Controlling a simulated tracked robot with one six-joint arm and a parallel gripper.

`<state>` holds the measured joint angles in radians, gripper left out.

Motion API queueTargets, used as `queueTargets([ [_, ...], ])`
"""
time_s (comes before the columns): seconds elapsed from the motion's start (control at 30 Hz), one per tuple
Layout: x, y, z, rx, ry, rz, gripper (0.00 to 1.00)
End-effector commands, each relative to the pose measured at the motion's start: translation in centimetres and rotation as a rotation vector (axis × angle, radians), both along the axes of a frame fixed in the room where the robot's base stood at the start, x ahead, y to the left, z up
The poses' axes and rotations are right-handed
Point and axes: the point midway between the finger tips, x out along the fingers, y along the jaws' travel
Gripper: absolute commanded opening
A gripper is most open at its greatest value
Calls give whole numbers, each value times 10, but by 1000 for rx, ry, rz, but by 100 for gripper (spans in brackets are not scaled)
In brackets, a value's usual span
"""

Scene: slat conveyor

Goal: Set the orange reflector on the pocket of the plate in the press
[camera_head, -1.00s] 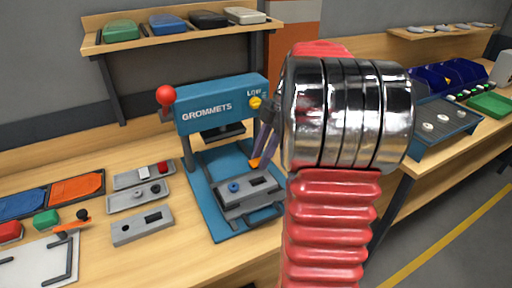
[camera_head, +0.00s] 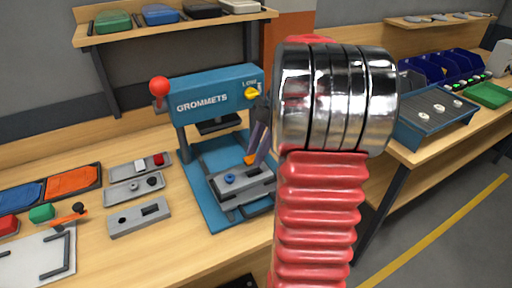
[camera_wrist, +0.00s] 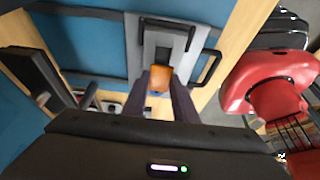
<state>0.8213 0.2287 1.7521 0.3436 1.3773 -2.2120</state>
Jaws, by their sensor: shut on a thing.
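The orange reflector (camera_head: 250,159) is between the fingertips of my gripper (camera_head: 254,152), and it also shows in the wrist view (camera_wrist: 160,78). My gripper (camera_wrist: 160,90) is shut on it. The grey plate (camera_head: 236,190) lies in the blue press (camera_head: 216,92), with a blue round part (camera_head: 230,178) on its left. The reflector appears just above the plate's right half, where the dark pocket is. I cannot tell whether it touches the plate. The plate is also in the wrist view (camera_wrist: 146,45). My arm hides the area right of the press.
Left of the press lie grey plates (camera_head: 140,217), an orange tray (camera_head: 72,182) and a blue tray (camera_head: 20,195). The press's red knob (camera_head: 160,87) sticks up at its left. A shelf (camera_head: 170,29) hangs behind.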

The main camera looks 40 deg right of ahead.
Motion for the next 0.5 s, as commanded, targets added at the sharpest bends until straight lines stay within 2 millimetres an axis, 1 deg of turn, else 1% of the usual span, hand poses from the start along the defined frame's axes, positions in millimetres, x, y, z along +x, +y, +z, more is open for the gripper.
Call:
queueTargets([
  [0.2,0,0,-12,0,0,-1,5],
  [0.5,0,0,-15,0,1,-2,5],
])
